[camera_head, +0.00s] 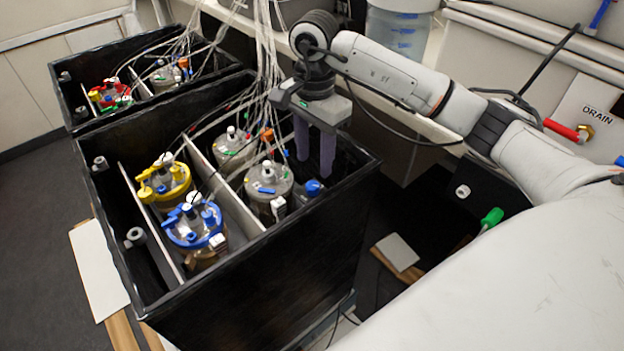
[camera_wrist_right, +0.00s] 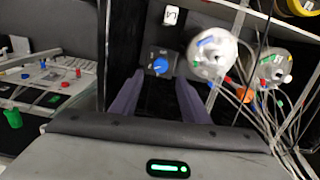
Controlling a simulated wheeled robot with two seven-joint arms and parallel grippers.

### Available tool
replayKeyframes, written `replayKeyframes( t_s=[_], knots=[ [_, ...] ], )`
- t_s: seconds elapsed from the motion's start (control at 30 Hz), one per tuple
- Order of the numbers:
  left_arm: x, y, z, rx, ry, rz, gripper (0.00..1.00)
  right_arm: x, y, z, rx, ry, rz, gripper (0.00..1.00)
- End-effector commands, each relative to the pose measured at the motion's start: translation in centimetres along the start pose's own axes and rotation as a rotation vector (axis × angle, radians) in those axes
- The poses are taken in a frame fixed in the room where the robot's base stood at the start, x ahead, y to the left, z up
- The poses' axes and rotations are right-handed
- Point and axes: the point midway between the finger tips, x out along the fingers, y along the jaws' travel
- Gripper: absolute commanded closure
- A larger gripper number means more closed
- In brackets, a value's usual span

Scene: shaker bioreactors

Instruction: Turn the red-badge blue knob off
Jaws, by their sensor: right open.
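A blue knob (camera_head: 313,187) sits inside the near black box at its right end, beside a grey-lidded vessel. In the right wrist view the blue knob (camera_wrist_right: 160,66) is on a dark square base, just beyond and between the fingertips. I cannot make out a red badge on it. My right gripper (camera_head: 315,166) points down over that corner of the box, its two purple fingers apart and empty. In the right wrist view the gripper (camera_wrist_right: 160,82) has one finger on each side of the knob's line; whether they touch it I cannot tell. My left gripper is not in view.
The near black box (camera_head: 270,285) holds a yellow-ringed vessel (camera_head: 164,181), a blue-ringed vessel (camera_head: 195,226) and grey-lidded vessels (camera_head: 268,180). Tubes (camera_head: 262,50) hang down close to my right gripper. A second black box (camera_head: 75,75) stands behind. A green-handled valve (camera_head: 491,217) is at right.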

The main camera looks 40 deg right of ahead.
Motion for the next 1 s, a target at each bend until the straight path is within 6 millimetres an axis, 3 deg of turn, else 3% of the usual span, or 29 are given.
replayKeyframes(
  t_s=[0.1, 0.33, 0.77, 1.0],
  knots=[
    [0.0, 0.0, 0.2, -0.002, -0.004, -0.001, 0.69, 2.5, 0.1, 0.1, 0.000, -0.002, 0.004, 0.58],
    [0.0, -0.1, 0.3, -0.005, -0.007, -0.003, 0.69, 5.9, 0.0, 0.2, 0.000, -0.004, 0.002, 0.58],
    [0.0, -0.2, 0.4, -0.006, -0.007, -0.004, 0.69, 7.1, 0.0, 0.2, 0.001, -0.004, -0.001, 0.58],
    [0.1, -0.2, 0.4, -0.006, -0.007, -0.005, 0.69, 7.0, 0.0, 0.2, 0.000, -0.004, -0.001, 0.97]
  ],
)
